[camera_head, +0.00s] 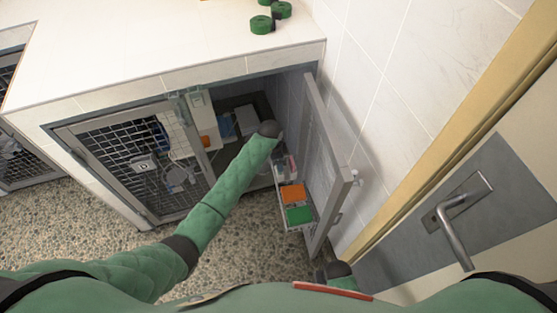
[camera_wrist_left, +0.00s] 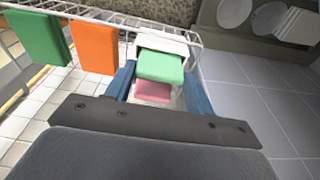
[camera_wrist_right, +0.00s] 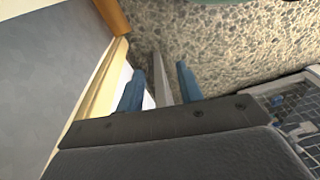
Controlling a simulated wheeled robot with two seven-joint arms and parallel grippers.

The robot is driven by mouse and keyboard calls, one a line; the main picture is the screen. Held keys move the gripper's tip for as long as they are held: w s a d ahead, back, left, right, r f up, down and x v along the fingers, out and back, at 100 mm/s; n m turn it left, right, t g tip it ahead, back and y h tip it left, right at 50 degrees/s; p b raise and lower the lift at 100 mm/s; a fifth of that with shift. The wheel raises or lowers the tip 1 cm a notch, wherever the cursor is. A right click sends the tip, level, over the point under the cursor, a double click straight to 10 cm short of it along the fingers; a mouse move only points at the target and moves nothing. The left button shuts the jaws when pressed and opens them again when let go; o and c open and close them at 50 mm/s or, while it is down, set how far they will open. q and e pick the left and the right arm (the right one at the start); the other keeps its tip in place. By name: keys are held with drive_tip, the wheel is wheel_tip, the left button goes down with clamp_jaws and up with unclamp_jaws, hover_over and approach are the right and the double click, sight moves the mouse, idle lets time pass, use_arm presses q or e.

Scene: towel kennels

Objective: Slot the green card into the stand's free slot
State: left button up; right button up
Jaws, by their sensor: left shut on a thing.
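The green card (camera_wrist_left: 160,67) is pale green and sits between the blue fingertips of my left gripper (camera_wrist_left: 160,75) in the left wrist view. The gripper is shut on it. A white holder (camera_wrist_left: 160,42), which looks like the stand, lies right behind the card, against a wire rack. A pink piece (camera_wrist_left: 153,92) shows just below the card. I cannot make out the slots or whether the card touches the holder. In the head view my left arm reaches into the open kennel, and its dark wrist hides most of the gripper.
The wire rack (camera_wrist_left: 110,15) by the open kennel door (camera_head: 328,150) also bears an orange block (camera_wrist_left: 96,47) and a darker green block (camera_wrist_left: 40,38). A closed mesh door (camera_head: 130,165) stands left. Green rolls (camera_head: 262,24) lie on the tiled top. A door handle (camera_head: 455,235) is at right.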

use_arm(q)
drive_tip(key=o, duration=1.3)
drive_tip(key=shift+r, duration=0.15)
drive_tip(key=r, duration=0.2)
drive_tip(key=r+b, duration=0.1)
drive_tip(key=r, duration=0.2)
drive_tip(key=a+r, duration=0.1)
drive_tip(key=r, duration=0.1)
drive_tip(key=shift+s+a+r+b, duration=0.1)
drive_tip(key=shift+r+b, duration=0.1)
drive_tip(key=shift+b, duration=0.15)
use_arm(e)
drive_tip(key=w+a+r, duration=0.1)
drive_tip(key=w+r, duration=0.2)
drive_tip(key=r, duration=1.3)
drive_tip(key=shift+a, duration=0.4)
drive_tip(key=shift+f, duration=0.1)
